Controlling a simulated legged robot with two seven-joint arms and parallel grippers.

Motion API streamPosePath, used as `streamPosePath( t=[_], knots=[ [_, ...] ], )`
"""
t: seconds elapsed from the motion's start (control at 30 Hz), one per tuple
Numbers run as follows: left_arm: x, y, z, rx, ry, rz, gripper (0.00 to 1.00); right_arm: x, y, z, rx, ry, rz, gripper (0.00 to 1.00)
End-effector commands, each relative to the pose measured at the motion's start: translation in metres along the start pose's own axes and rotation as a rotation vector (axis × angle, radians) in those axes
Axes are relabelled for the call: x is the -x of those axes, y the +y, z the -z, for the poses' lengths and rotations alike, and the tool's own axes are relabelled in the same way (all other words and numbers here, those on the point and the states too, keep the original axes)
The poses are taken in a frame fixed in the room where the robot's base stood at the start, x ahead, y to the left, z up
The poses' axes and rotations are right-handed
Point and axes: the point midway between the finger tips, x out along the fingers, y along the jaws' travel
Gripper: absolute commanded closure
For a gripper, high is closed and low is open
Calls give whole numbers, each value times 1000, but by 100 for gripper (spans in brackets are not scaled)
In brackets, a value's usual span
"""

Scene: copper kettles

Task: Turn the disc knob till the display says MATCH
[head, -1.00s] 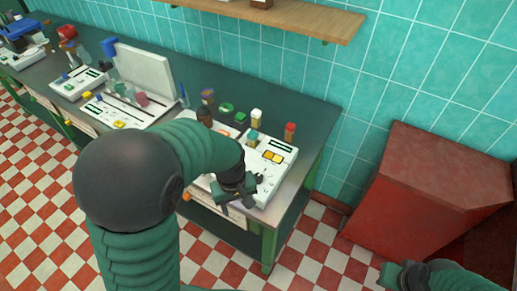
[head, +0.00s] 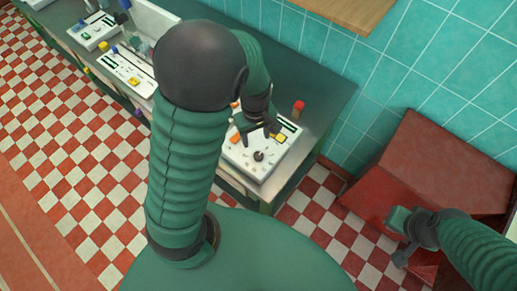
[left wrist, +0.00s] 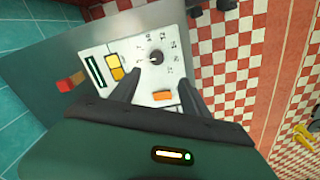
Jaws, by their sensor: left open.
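The disc knob (head: 258,156) is a small dark disc on a white panel (head: 262,172) at the table's end. In the left wrist view the knob (left wrist: 156,57) has a ring of numbers around it. A dark display slot (left wrist: 96,72) lies beside yellow buttons (left wrist: 115,67); no text on it is readable. My left gripper (head: 258,129) is open and empty over the panel. Its fingers (left wrist: 164,80) point toward the knob, which appears just beyond the tips, not between them. My right gripper (head: 400,238) is at the lower right, away from the panel; its opening is unclear.
An orange block (left wrist: 162,96) sits on the panel near one finger. A red-topped block (head: 298,108) stands behind the panel. Other white panels (head: 128,70) are farther left on the table. A red box (head: 430,165) stands on the floor at right.

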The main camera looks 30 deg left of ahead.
Motion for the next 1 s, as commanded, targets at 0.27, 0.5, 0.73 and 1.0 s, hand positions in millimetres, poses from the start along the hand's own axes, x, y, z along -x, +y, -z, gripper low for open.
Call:
streamPosePath(
  t=[0.27, 0.5, 0.73, 1.0],
  knots=[
    [-78, 2, 2, 3, -6, 9, 46, -4, 0, 0, -1, 0, 0, 100],
    [-120, 1, 1, 1, -3, 5, 46, -2, 0, 0, 0, 1, 0, 100],
    [-128, 2, 2, -1, -1, 2, 46, -2, 0, 0, 0, 0, 0, 100],
    [-128, 4, 2, -1, -2, 4, 65, -3, 0, 0, 0, 0, 0, 100]
  ],
)
